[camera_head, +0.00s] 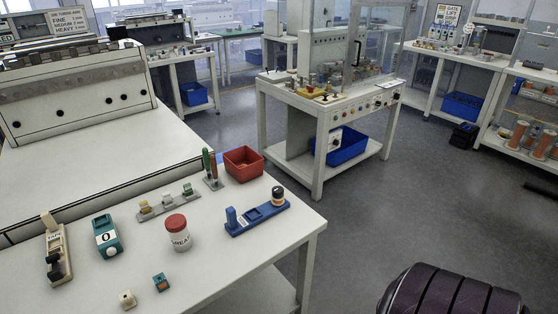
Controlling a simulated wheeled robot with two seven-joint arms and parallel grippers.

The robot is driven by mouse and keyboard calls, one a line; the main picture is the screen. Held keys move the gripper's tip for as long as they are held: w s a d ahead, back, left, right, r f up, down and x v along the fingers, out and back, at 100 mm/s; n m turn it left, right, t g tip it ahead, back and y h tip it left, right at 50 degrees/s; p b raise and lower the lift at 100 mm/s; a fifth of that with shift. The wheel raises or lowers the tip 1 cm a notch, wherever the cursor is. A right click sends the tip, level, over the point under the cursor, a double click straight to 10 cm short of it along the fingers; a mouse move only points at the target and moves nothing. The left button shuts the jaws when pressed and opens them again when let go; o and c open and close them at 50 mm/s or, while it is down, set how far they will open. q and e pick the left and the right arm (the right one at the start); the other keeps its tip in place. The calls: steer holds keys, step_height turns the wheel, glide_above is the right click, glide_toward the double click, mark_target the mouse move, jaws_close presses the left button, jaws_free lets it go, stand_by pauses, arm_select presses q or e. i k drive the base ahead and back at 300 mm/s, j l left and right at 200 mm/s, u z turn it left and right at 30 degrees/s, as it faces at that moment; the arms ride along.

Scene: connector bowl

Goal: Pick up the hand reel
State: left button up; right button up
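A blue holder (258,217) lies near the right edge of the near white table, with an upright post at its left end. A small dark spool with an orange band (278,196) stands at its right end; this looks most like the hand reel, but I cannot be sure. A beige device with black parts (56,250) lies at the table's left, and a teal device marked 0 (107,236) stands beside it. Neither of my grippers is in view, and nothing in view is held.
The white table (215,275) also holds a red-lidded jar (177,232), a red bin (243,163), upright tubes (210,166), a grey strip with small parts (168,202) and two small blocks (160,282). Its front right is clear. Grey floor (370,215) lies open to the right.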

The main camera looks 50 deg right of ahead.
mark_target(235, 226)
steer(key=z, duration=1.3)
